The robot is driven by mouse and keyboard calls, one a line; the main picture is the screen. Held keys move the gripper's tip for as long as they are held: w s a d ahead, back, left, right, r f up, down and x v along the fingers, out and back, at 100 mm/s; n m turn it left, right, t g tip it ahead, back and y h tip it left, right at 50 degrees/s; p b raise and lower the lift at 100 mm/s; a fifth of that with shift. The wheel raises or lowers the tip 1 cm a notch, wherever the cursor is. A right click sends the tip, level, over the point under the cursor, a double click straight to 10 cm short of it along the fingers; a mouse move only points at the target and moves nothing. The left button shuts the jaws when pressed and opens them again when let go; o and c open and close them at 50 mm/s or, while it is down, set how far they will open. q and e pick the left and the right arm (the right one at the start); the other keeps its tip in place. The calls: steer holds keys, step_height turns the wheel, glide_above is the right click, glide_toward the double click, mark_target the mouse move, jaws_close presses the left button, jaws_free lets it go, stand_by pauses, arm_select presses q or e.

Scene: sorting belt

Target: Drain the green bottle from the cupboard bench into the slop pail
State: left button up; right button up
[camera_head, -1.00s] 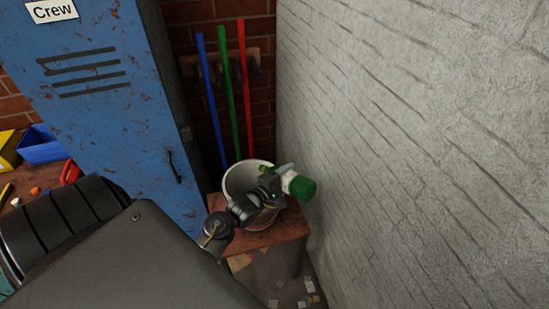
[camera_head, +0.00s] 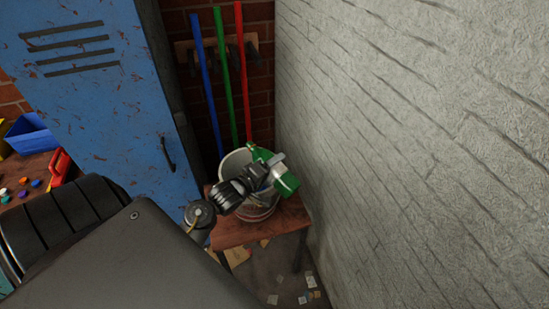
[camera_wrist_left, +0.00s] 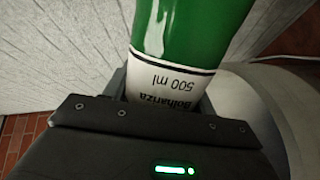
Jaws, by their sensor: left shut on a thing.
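The green bottle (camera_head: 287,183) is held in my left gripper (camera_head: 272,172), well tilted, at the pail's right side and above it. The left wrist view shows the bottle's green body (camera_wrist_left: 190,30) and its white label (camera_wrist_left: 170,90), reading "500 ml", between the jaws. The pale slop pail (camera_head: 233,161) stands on a small wooden stool (camera_head: 230,236). My gripper and wrist cover part of its opening. I cannot see any liquid leaving the bottle or inside the pail. My right gripper is not in view.
A pale brick wall (camera_head: 400,150) rises close on the right. A blue locker (camera_head: 110,100) stands on the left. Blue, green and red poles (camera_head: 231,80) stand behind the pail. A bench with small coloured items (camera_head: 25,182) is at far left.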

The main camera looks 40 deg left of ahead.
mark_target(251, 144)
arm_select(q)
steer(key=a+r+m+b, duration=0.1)
steer(key=m+b, duration=0.1)
steer(key=a+r+m+b, duration=0.1)
steer(key=m+b, duration=0.1)
steer(key=b, duration=0.1)
steer(key=shift+w+r+y, duration=0.15)
steer(key=shift+r+y, duration=0.05)
steer(key=shift+y, duration=0.1)
steer(key=shift+w+a+r+m+p, duration=0.1)
steer(key=shift+a+r+m+p, duration=0.4)
steer(key=shift+a+r+m, duration=0.25)
steer(key=a+m, duration=0.2)
steer(key=m, duration=0.1)
steer(key=shift+w+a+r+t+y, duration=0.2)
steer(key=shift+r+t+y, duration=0.1)
steer(key=shift+r, duration=0.1)
steer(key=a+m, duration=0.1)
steer(key=a+m+b, duration=0.2)
steer(key=shift+w+f+m, duration=0.15)
steer(key=shift+f+m, duration=0.1)
steer(key=shift+w+a+r+m+b, duration=0.15)
steer(key=shift+a+m+b, duration=0.4)
steer(key=shift+a+m, duration=0.35)
